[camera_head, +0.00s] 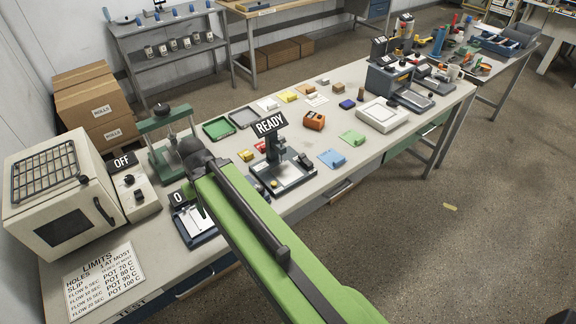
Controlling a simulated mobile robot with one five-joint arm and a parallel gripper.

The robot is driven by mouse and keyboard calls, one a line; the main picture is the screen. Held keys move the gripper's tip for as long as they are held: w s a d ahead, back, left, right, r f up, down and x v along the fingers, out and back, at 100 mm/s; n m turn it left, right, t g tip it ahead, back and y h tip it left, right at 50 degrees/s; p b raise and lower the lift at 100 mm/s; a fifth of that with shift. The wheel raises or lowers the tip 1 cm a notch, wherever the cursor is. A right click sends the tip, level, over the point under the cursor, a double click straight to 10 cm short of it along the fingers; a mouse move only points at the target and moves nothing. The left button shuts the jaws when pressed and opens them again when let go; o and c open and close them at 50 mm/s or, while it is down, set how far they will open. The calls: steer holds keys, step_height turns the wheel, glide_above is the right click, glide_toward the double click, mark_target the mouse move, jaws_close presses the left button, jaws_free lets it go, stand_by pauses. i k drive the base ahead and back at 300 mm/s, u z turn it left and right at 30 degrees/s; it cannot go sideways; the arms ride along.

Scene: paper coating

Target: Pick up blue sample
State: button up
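A light blue sample (332,158) lies flat near the front edge of the workbench (300,186), right of the device with the READY sign (269,124). A small block of similar blue seems to sit on it. My green arm reaches in from the bottom right, and its dark end (197,160) is well to the left of the blue sample, beside the green press.
A green sample (352,137) lies just behind the blue one. An orange block (314,121) and a white flat device (383,115) are nearby. The green press (168,143), an oven (64,196) and a controller marked OFF (134,190) stand at left. Open floor lies at right.

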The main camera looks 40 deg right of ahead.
mark_target(331, 157)
steer(key=u, duration=2.3)
steer(key=k, duration=2.15)
steer(key=z, duration=0.65)
steer(key=i, duration=1)
steer(key=u, duration=0.05)
